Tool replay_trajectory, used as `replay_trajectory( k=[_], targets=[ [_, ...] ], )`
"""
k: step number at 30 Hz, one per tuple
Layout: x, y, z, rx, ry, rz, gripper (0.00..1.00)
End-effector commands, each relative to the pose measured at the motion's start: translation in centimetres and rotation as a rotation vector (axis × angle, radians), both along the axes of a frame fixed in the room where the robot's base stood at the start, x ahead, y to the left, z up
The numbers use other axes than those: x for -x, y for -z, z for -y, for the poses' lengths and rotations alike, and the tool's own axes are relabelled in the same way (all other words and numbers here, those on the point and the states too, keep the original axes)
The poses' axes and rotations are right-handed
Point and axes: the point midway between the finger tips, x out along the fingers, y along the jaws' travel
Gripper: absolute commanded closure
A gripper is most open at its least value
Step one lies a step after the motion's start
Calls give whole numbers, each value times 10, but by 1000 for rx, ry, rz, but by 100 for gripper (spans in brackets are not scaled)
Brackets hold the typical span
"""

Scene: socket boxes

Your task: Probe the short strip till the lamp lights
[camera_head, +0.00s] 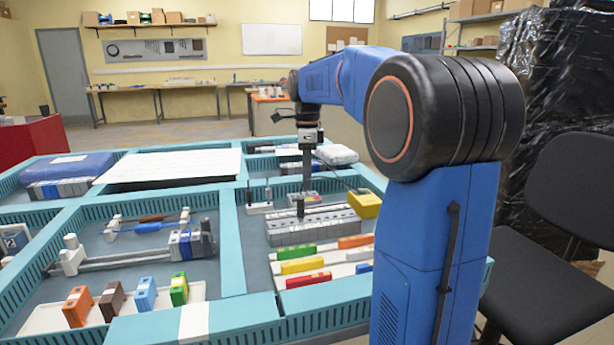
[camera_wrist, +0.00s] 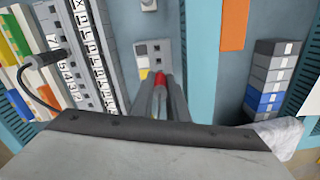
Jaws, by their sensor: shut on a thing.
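My gripper (camera_head: 307,186) points straight down over the right-middle bay and is shut on a red probe (camera_wrist: 160,84), which shows between the fingers in the wrist view. Just beyond the fingertips is a small light-grey block (camera_wrist: 154,48) with dark holes and a yellow patch, seemingly the short strip; it also shows in the head view (camera_head: 293,199). I cannot tell whether the probe tip touches it. A black plug (camera_wrist: 55,58) with a cable stands on the long grey labelled strips (camera_wrist: 88,45). I cannot make out a lit lamp.
A yellow box (camera_head: 366,204) with a lead sits right of the strips (camera_head: 315,226). A small white holder (camera_head: 259,208) with dark posts stands left. Coloured blocks (camera_head: 302,266) lie in front. Raised teal dividers (camera_head: 234,240) border the bay.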

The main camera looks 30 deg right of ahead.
Motion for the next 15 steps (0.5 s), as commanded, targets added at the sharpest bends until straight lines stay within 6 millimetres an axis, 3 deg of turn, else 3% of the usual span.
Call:
replay_trajectory(
  k=[15],
  targets=[
    [0,8,0,-1,0,-1,100]
  ],
)
